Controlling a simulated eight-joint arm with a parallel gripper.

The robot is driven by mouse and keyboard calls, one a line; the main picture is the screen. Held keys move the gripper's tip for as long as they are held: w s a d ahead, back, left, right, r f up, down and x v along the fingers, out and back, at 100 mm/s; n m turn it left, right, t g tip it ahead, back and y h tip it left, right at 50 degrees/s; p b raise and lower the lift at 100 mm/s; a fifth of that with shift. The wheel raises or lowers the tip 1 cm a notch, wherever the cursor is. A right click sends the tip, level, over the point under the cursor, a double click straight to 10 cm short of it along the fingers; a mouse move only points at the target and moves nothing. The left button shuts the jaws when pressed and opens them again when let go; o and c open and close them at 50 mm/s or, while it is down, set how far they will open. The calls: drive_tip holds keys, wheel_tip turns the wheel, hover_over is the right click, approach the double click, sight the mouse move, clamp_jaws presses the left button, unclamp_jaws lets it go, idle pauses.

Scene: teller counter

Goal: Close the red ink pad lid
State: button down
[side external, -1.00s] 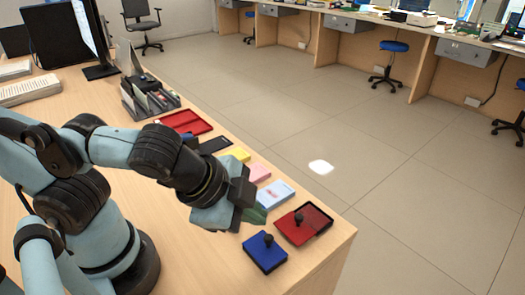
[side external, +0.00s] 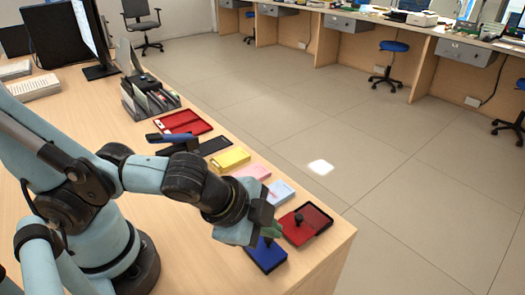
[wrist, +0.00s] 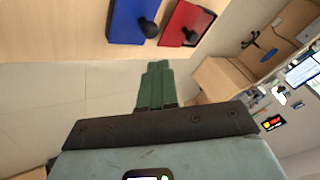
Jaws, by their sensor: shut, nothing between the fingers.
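The red ink pad (side external: 291,228) lies near the counter's right corner. A black knob stands on its left part, and a darker red, tray-like part shows open on its right. In the wrist view the red pad (wrist: 183,18) is at the top, partly cut off by the frame edge. My gripper (side external: 272,232) is shut and empty, just left of the red pad and partly in front of the blue ink pad (side external: 264,257). In the wrist view its green fingers (wrist: 156,68) are together, apart from both pads.
The blue pad, also with a black knob, lies close beside the red one. A light-blue pad (side external: 281,193), a pink pad (side external: 253,172), a yellow pad (side external: 230,158) and an open red tray (side external: 184,122) line the counter's far edge. The front right of the counter (side external: 318,262) is bare.

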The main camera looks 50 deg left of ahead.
sight(303, 229)
drive_tip(key=shift+x, duration=2.55)
drive_tip(key=shift+w+a+f, duration=0.1)
drive_tip(key=shift+w+a, duration=0.35)
drive_tip(key=shift+w, duration=0.4)
drive_tip(key=shift+w+a, duration=0.5)
drive_tip(key=shift+w, duration=0.4)
drive_tip(key=shift+w, duration=0.1)
drive_tip(key=w, duration=0.6)
drive_tip(key=shift+w, duration=0.25)
